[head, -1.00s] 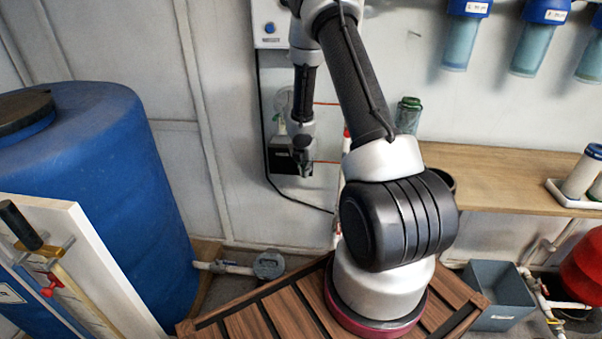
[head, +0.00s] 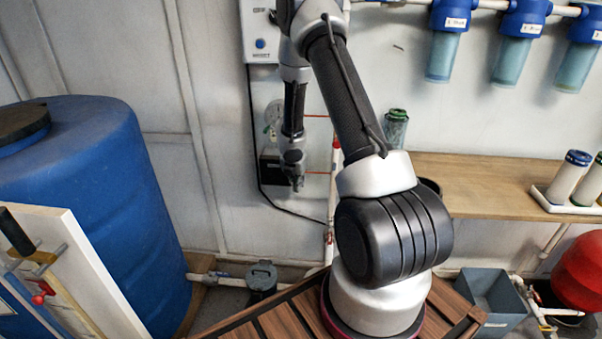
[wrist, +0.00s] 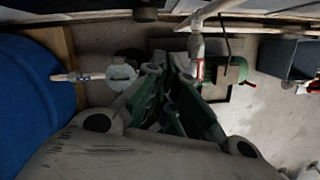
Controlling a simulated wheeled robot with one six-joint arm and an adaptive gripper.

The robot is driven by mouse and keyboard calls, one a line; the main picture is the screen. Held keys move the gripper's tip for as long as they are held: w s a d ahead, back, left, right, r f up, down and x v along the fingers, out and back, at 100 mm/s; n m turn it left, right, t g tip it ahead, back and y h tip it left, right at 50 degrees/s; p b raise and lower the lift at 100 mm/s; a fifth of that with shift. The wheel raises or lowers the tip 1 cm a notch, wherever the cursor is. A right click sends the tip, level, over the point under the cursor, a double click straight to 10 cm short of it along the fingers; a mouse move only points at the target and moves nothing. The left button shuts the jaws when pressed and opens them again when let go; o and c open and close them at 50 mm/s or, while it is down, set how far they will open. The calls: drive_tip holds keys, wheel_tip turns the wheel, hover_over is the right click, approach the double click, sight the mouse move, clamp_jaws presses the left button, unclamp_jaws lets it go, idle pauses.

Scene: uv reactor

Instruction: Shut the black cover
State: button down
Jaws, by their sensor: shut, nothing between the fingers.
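A dark box (head: 269,168) is low on the wall panel, partly behind my gripper. It may carry the black cover, but I cannot tell its lid or how far it stands open. My gripper (head: 297,184) points downward just in front of the panel, at the right side of the dark box. In the wrist view my gripper's fingers (wrist: 178,95) are together and empty, above the floor. Contact with the box cannot be made out.
A blue drum (head: 90,180) with a dark lid stands at left beside a white board (head: 80,265). A round grey fitting (head: 261,276) sits on the floor pipe. A wooden shelf (head: 490,190) and a grey bin (head: 490,297) are at right. Blue-topped filters (head: 520,50) hang above.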

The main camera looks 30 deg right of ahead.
drive_tip(key=s+v, duration=0.1)
drive_tip(key=v, duration=0.9)
drive_tip(key=shift+s, duration=0.3)
